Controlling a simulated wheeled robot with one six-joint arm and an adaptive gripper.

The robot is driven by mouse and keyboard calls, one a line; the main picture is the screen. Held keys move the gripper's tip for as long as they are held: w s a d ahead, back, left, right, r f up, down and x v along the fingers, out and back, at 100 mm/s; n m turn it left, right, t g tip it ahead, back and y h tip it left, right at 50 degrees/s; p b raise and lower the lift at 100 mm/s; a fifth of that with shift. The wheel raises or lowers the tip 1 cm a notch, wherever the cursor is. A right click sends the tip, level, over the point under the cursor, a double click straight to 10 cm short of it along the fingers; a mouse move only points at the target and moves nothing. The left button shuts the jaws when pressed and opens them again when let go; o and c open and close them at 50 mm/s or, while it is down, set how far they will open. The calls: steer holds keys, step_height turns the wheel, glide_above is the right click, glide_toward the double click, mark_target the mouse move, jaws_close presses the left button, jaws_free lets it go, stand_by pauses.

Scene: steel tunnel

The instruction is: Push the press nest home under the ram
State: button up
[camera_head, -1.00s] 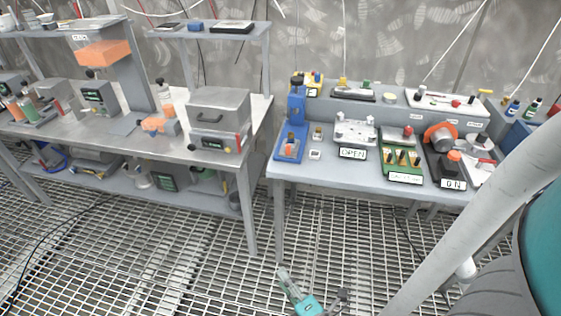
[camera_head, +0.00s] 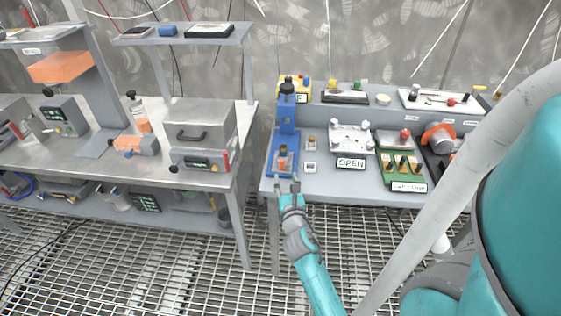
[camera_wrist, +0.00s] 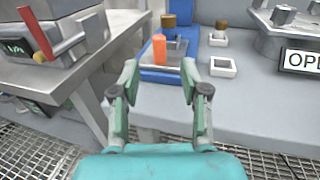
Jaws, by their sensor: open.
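The blue press (camera_head: 287,118) stands at the left end of the right-hand bench, with a black top part. Its blue base reaches toward the front edge. The nest (camera_wrist: 177,48) looks like a small grey piece on that base, with an upright orange cylinder (camera_wrist: 160,50) at it; the orange also shows in the head view (camera_head: 283,160). A brown round piece (camera_wrist: 168,20) shows behind the nest; I cannot tell if it is the ram. My gripper (camera_wrist: 160,82) is open and empty, in front of the base, its fingers pointing at the orange cylinder. It appears apart from the nest.
A small white square tray (camera_wrist: 222,67) and a brown-topped piece (camera_head: 311,142) stand just right of the press. Further right are a grey fixture (camera_head: 352,137) with an OPEN sign (camera_head: 351,163) and a green board (camera_head: 402,168). A separate bench (camera_head: 75,160) stands left across a gap.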

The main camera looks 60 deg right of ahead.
mark_target(282, 164)
steer(key=x, duration=0.8)
steer(key=shift+w+d, duration=0.25)
steer(key=shift+w, duration=0.05)
jaws_close()
